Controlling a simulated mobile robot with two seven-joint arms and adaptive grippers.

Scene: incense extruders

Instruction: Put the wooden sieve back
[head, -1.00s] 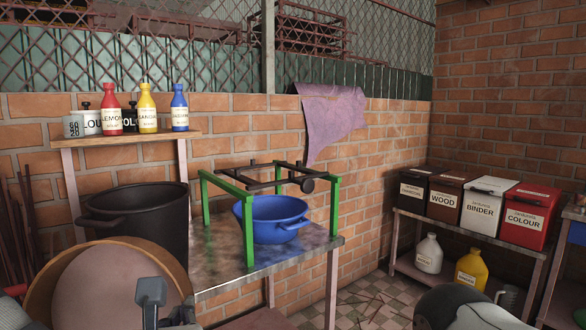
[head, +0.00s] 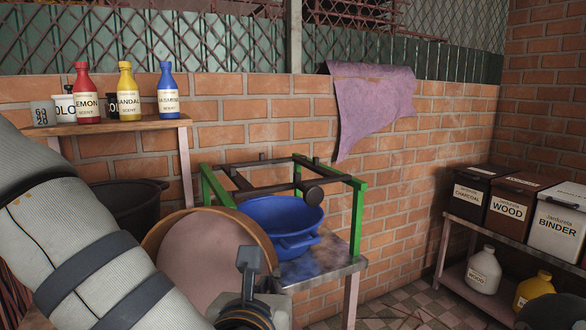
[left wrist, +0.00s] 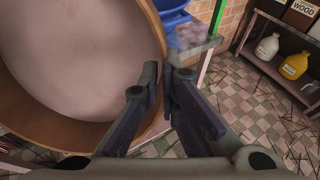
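The wooden sieve (head: 158,236) has a round tan rim and a pale pinkish mesh. It is tilted up on its side in the head view's lower middle, and it fills the left of the left wrist view (left wrist: 70,60). My left gripper (head: 250,262) is shut on its right rim; both fingers (left wrist: 165,88) pinch the rim in the left wrist view. Behind it, the green-legged stand (head: 357,215) with dark rails (head: 240,180) stands over a blue basin (head: 285,215). The sieve hides the stand's lower left. My right gripper is not in view.
The metal table (head: 340,262) carries the stand. A black tub (head: 130,210) is left of it, partly behind my left arm. Scent bottles (head: 125,92) stand on a wooden shelf (head: 120,126). Bins (head: 508,210) and jugs (head: 483,272) are on a rack at right. Tiled floor is open between.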

